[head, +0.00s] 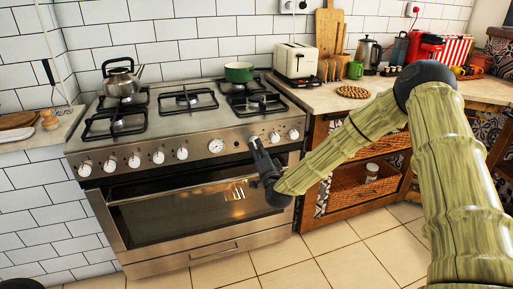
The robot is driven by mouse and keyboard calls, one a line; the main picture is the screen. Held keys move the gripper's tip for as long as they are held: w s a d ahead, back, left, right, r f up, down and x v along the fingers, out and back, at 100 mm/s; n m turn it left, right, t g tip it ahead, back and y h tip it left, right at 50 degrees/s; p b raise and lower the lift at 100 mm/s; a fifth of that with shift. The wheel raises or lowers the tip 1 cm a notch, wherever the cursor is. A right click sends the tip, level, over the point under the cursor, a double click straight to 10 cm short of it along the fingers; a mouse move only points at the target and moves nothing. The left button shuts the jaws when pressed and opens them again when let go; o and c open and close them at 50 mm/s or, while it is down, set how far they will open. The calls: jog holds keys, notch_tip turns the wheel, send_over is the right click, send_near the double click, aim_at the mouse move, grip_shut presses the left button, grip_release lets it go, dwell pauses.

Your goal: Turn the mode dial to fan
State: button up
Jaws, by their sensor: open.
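The steel stove has a row of white-capped dials along its front panel: several left of a round gauge (215,146) and at least two to its right (274,137) (293,134). Their markings are too small to read, so I cannot tell which is the mode dial or where it points. My gripper (255,145) is open at the front panel, between the gauge and the two visible right-hand dials. It hides the panel behind its fingers. I cannot tell whether it touches a dial.
The oven door (185,205) is below the panel, with its handle bar across the top. A kettle (122,78) and a green pot (239,72) stand on the hob. A toaster (295,62) is on the right counter. The tiled floor (330,255) in front is clear.

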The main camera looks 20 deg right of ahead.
jog(key=s, duration=0.7)
jog(key=shift+s+f, duration=0.2)
jog(key=shift+f, duration=0.2)
jog(key=s+a+f+n+g+y, duration=0.1)
jog(key=s+a+f+n+g, duration=0.25)
jog(key=s+f, duration=0.45)
jog(key=s+a+f+n+g+y, duration=0.2)
jog(key=s+a+f+g, duration=0.15)
jog(key=f, duration=0.75)
jog(key=s+a+f+n+g, duration=0.1)
jog(key=s+f+n+g, duration=0.15)
jog(key=s+f, duration=0.6)
jog(key=s+f+n+g, duration=0.2)
jog(key=s+f+g, duration=0.25)
jog(key=s, duration=0.75)
jog(key=s+d+f+n+g+h, duration=0.1)
jog(key=s+d+f+g, duration=0.15)
jog(key=s, duration=0.75)
jog(key=s+d+f+n+g+h, duration=0.1)
jog(key=s+f+n+g, duration=0.15)
jog(key=s, duration=0.65)
notch_tip(320, 180, up, 18)
jog(key=p, duration=1.7)
jog(key=shift+s+d+m+h, duration=0.15)
jog(key=shift+s+m+h, duration=0.1)
jog(key=shift+m+h, duration=0.1)
